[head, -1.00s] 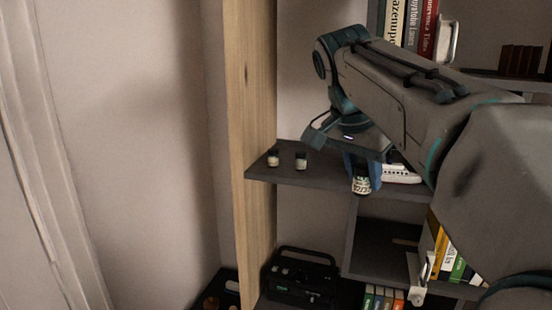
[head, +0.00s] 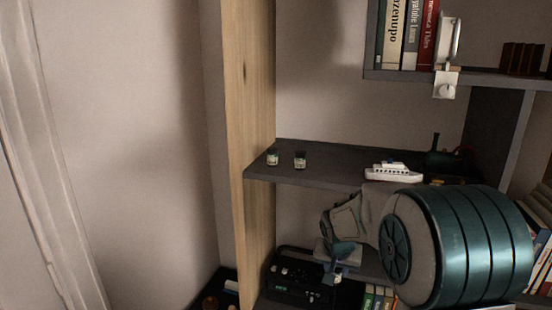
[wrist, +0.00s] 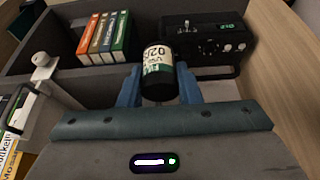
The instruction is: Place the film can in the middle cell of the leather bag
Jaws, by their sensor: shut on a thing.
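My gripper (wrist: 159,90) is shut on a film can (wrist: 158,68), a small black can with a pale printed label, held between the blue fingers in the wrist view. In the head view my gripper (head: 334,277) is low, in front of the shelf unit and just right of the black radio. Two similar small cans, the left one (head: 272,157) and the right one (head: 300,160), stand upright on the middle shelf.
The black radio (head: 292,278) stands on the lower shelf, close to my gripper; several coloured books (wrist: 103,38) stand beside it. A white toy ship (head: 393,172) sits on the middle shelf (head: 345,157). A wooden upright (head: 250,120) bounds the unit at left.

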